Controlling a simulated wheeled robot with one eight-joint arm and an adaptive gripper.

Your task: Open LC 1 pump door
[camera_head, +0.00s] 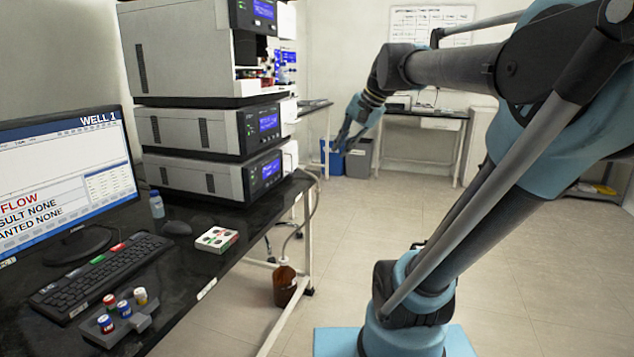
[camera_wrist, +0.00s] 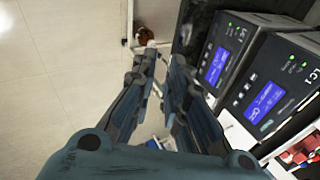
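The LC 1 stack stands on the black bench at the left in the head view, with a lower module (camera_head: 266,172), a module above it (camera_head: 263,124) and a larger unit (camera_head: 256,12) on top. White front panels (camera_head: 289,157) show edge-on at the modules' right side; which one is the pump door I cannot tell. In the wrist view two blue screens (camera_wrist: 213,66) (camera_wrist: 264,103) sit on dark panels with "LC 1" lettering. My gripper (camera_head: 349,138) is right of the stack, apart from it. In the wrist view my gripper (camera_wrist: 162,60) has parted fingers with nothing between them.
A monitor (camera_head: 65,175), a keyboard (camera_head: 100,272), a vial rack (camera_head: 118,330) and a small white tray (camera_head: 216,240) are on the bench. A brown bottle (camera_head: 285,286) stands below its edge. Blue and grey bins (camera_head: 358,158) are farther back. The floor between is clear.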

